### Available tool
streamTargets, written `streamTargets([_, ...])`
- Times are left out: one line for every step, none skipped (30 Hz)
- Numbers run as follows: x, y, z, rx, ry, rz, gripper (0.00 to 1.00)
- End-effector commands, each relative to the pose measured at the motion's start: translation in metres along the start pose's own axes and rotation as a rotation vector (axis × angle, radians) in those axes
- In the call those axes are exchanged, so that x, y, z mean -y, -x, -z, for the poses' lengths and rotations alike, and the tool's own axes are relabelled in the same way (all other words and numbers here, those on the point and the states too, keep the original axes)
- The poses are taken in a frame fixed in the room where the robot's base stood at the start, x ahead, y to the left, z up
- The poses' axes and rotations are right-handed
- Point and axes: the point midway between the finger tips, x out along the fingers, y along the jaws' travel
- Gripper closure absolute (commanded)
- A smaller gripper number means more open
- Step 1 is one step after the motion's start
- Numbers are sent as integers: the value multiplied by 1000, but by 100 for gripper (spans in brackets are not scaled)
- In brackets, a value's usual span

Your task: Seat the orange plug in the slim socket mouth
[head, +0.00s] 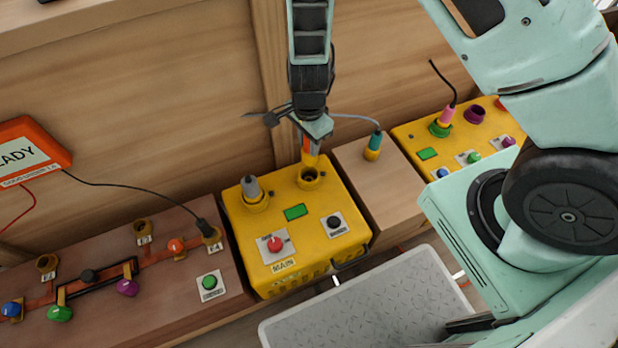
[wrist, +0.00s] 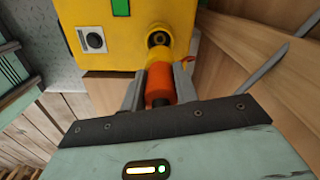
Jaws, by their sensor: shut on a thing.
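My gripper (head: 311,138) is shut on the orange plug (head: 306,148), which has a yellow end. In the wrist view the plug (wrist: 160,86) sits between the two fingers (wrist: 158,85), its yellow end pointing at a round socket. That socket (head: 312,183) is a yellow collar with a dark mouth on top of the yellow MAIN box (head: 340,250). The socket's mouth also shows in the wrist view (wrist: 158,40). The plug's yellow end is at the back edge of the socket, outside the mouth; I cannot tell whether they touch.
A grey plug (head: 251,188) stands in the box's left socket. A teal plug (head: 373,144) stands on the wooden block to the right. Another yellow box (head: 405,140) holds a pink plug (head: 446,115). A wooden panel (head: 120,270) with coloured knobs lies left. A wooden wall rises behind.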

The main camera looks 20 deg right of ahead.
Motion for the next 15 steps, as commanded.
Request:
streamTargets([0, -10, 0, 0, -2, -2, 97])
streamTargets([-1, -15, 1, 0, -3, -3, 97])
streamTargets([-1, -23, 1, 0, -3, -4, 97])
streamTargets([-1, -28, 1, 0, -3, -4, 97])
streamTargets([-1, -34, 1, 0, -3, -3, 97])
streamTargets([-1, -42, 1, 0, -2, -3, 97])
streamTargets([-1, -47, 1, 0, -2, -3, 97])
streamTargets([-1, -51, 1, 0, -2, -2, 97])
streamTargets([-1, -55, 1, 0, -2, -2, 97])
streamTargets([-1, -58, 1, 0, -2, -2, 97])
streamTargets([-1, -60, 1, 0, -1, -2, 97])
streamTargets([-1, -63, 1, 0, -1, -1, 97])
streamTargets([-1, -66, 1, 0, -1, -1, 97])
streamTargets([-1, -70, 1, 0, -1, -2, 97])
streamTargets([-1, -76, 1, 0, -1, -2, 97])
